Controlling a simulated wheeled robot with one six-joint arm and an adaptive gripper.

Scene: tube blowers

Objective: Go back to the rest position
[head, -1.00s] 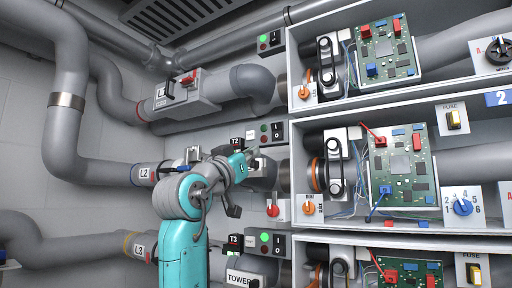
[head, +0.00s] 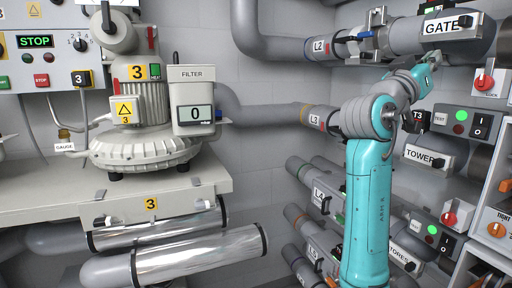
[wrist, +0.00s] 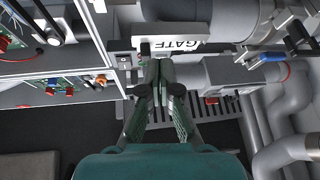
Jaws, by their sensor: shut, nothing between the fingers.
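My gripper (wrist: 159,72) is shut and empty in the wrist view, its two fingers meeting in front of the white GATE plate (wrist: 180,45). In the head view my gripper (head: 431,60) is at the end of my teal arm, raised at the upper right, just below the pipe with the GATE label (head: 446,26). Whether the fingertips touch anything there is hard to tell.
A blower marked 3 (head: 140,140) stands on a bench at the left, with a FILTER unit (head: 191,98) beside it. Pipes L3 (head: 275,115) and L4 (head: 318,183) run behind my arm. Switch boxes (head: 466,122) line the right side.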

